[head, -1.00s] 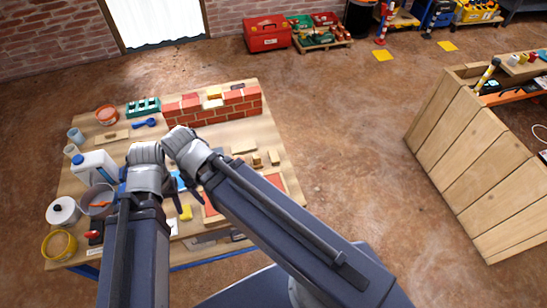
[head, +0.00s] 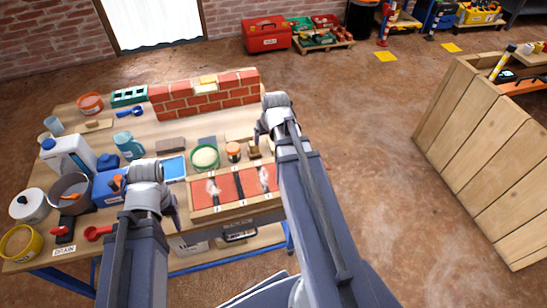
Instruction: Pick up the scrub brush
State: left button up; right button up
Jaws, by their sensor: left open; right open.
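The scrub brush cannot be told for certain at this size. A small brown wooden block (head: 254,151), which may be it, sits on the workbench (head: 190,128) just below my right gripper (head: 259,136). The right gripper is open above the right side of the bench, apart from the block as far as I can see, and its arm hides part of that area. My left gripper (head: 173,212) is open and empty near the front of the bench, left of the red panel tray (head: 205,211).
A low brick wall (head: 205,100) stands along the back. A green round tub (head: 205,157), an orange-lidded jar (head: 233,151), and a dark block (head: 170,143) stand mid-bench. A white jug (head: 68,158), grey pot (head: 70,190) and yellow tub (head: 20,243) crowd the left.

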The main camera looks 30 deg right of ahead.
aim_at(273, 144)
jog(key=d, duration=0.1)
jog(key=d+f, duration=0.1)
jog(key=shift+w+d+m, duration=0.1)
jog(key=shift+d+m, duration=0.2)
jog(key=shift+d, duration=0.05)
jog(key=b+x, duration=0.2)
jog(key=b, duration=0.1)
jog(key=shift+w+d+f, duration=0.1)
jog(key=shift+f, duration=0.2)
jog(key=b+x, duration=0.4)
jog(key=x, duration=0.1)
jog(key=shift+d+f+b, duration=0.1)
jog(key=shift+d+b, duration=0.2)
jog(key=shift+b, duration=0.05)
pick_arm(q)
notch_tip(273, 144, down, 8)
jog(key=shift+f, duration=0.2)
pick_arm(e)
grip_shut()
